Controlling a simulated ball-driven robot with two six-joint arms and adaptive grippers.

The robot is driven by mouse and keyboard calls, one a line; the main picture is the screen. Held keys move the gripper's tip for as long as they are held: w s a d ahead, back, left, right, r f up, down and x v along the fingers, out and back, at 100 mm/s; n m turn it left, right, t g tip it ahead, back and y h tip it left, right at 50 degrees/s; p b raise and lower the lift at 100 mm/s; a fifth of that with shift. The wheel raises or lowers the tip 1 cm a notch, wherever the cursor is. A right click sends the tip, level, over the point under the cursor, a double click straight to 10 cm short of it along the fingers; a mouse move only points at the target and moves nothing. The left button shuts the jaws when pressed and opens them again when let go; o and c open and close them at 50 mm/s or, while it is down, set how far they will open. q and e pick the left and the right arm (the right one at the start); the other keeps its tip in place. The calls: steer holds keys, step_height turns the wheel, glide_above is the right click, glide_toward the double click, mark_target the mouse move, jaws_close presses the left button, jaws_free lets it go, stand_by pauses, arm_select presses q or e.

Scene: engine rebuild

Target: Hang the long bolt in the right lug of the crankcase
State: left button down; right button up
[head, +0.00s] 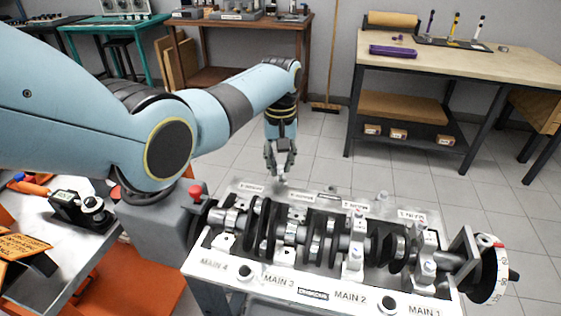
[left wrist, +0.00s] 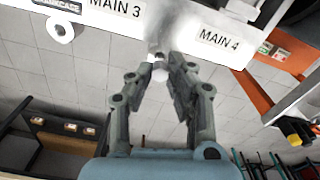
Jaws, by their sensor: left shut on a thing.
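The crankcase (head: 213,265) is a pale metal block in front of me, marked MAIN 1 to MAIN 4, with a dark crankshaft (head: 316,240) lying in it. My left gripper (head: 280,174) points down near the block's far edge, left of its middle. It is shut on a small metal piece, probably the long bolt (left wrist: 160,64), of which only a bright bit shows between the fingertips in the left wrist view. The rest of it is hidden. In that view the crankcase edge (left wrist: 185,22) lies just beyond the fingertips. I cannot make out the right lug clearly. My right gripper is out of view.
A dial wheel (head: 489,270) sits at the crankshaft's right end. A metal bench (head: 75,262) with tools stands at the left. A workbench (head: 430,60) with purple items is at the back right. Tiled floor is free behind the crankcase.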

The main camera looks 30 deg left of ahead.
arm_select(q)
steer(key=shift+f+b, duration=0.9)
steer(key=shift+f, duration=0.45)
stand_by(0.4)
steer(key=c, duration=1.5)
jaws_free()
steer(key=shift+r, duration=0.2)
steer(key=shift+r+p, duration=1.35)
steer(key=shift+p, duration=0.45)
steer(key=shift+o, duration=0.3)
steer(key=o, duration=0.5)
